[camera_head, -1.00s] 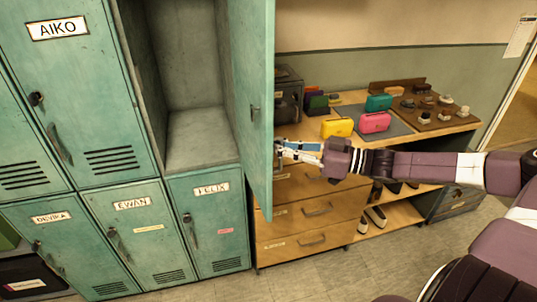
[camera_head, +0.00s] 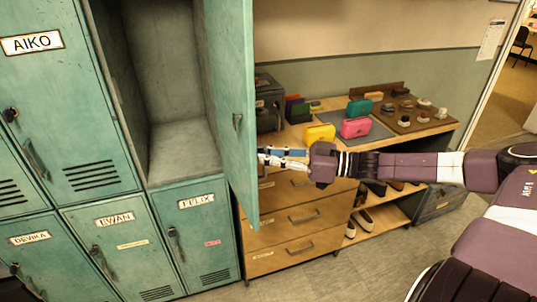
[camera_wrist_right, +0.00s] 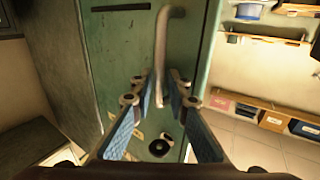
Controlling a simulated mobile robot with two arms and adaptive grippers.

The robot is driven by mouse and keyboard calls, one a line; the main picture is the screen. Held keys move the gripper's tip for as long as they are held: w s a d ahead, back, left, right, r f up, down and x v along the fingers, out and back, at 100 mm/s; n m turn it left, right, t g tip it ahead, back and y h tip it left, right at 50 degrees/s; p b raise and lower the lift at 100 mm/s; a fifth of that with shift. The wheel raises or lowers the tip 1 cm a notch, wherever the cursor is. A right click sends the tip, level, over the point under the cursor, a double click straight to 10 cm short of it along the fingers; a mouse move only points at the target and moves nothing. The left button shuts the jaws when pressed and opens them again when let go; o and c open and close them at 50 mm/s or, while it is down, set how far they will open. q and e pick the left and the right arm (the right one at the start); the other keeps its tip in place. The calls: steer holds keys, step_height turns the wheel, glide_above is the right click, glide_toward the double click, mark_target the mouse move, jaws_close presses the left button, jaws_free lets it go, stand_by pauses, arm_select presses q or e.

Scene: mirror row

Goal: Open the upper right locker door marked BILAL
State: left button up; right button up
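The teal upper right locker door (camera_head: 232,90) stands swung far out from its open, empty compartment (camera_head: 185,150). I see its inner face in the head view; no BILAL label is readable. My right gripper (camera_head: 268,158) is at the free edge of the door, on its outer side; the door may hide its fingertips. In the right wrist view, the outer face (camera_wrist_right: 110,50) shows a long metal bar handle (camera_wrist_right: 161,55). The blue-padded fingers of my right gripper (camera_wrist_right: 161,82) are apart, with the handle's lower part between them; contact is unclear. My left gripper is not in view.
A wooden drawer unit (camera_head: 290,222) with colourful bags (camera_head: 355,128) on top stands right of the door, close below my right arm. Lockers AIKO (camera_head: 50,110), EWAN (camera_head: 115,245) and FELIX (camera_head: 195,235) are shut. Floor (camera_head: 370,265) is clear in front.

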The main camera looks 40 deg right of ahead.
steer(key=v, duration=1.2)
stand_by(0.7)
